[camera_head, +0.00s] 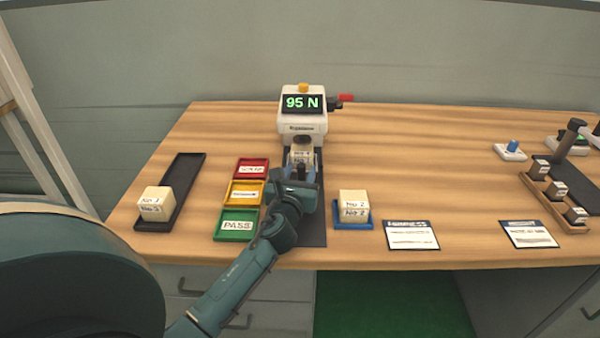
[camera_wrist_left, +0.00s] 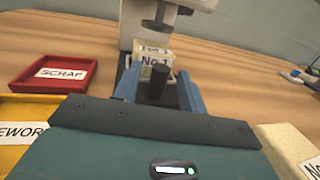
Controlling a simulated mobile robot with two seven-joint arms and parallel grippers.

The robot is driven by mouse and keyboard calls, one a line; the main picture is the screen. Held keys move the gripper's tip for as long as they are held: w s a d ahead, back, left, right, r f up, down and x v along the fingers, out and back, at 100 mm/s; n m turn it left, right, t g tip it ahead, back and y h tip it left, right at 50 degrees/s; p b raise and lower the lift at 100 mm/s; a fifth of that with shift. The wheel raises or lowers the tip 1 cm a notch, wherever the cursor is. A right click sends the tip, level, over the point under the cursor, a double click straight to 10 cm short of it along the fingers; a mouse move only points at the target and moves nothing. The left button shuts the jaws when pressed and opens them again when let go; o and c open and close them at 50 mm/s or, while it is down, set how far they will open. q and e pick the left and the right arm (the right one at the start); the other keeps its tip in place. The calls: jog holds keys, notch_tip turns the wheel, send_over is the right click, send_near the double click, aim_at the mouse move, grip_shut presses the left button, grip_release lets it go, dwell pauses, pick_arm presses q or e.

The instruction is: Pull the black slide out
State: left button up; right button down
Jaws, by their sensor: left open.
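The press tester (camera_head: 303,115) reads "95 N". A cream block marked No 1 (camera_head: 302,155) sits beneath its head; it also shows in the wrist view (camera_wrist_left: 153,62). In front of the block stands an upright black knob (camera_wrist_left: 154,84), apparently the handle of the black slide. The slide's body is mostly hidden by my gripper. A dark base strip (camera_head: 314,230) runs from the tester to the table front. My left gripper (camera_wrist_left: 157,90) is open, its blue fingers on either side of the knob; contact cannot be told. My right gripper is not in view.
Red SCRAP (camera_head: 239,168), yellow (camera_head: 233,193) and green PASS (camera_head: 223,229) trays lie left of the gripper. A black tray (camera_head: 184,182) holds a block farther left. A No 2 block (camera_head: 354,205) sits right on a blue tray (camera_head: 370,223). Cards and weights lie farther right.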

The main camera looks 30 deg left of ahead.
pick_arm(q)
jog(key=shift+w+a, duration=0.1)
jog(key=shift+w, duration=0.1)
grip_shut()
dwell(0.4)
jog(key=shift+s, duration=0.1)
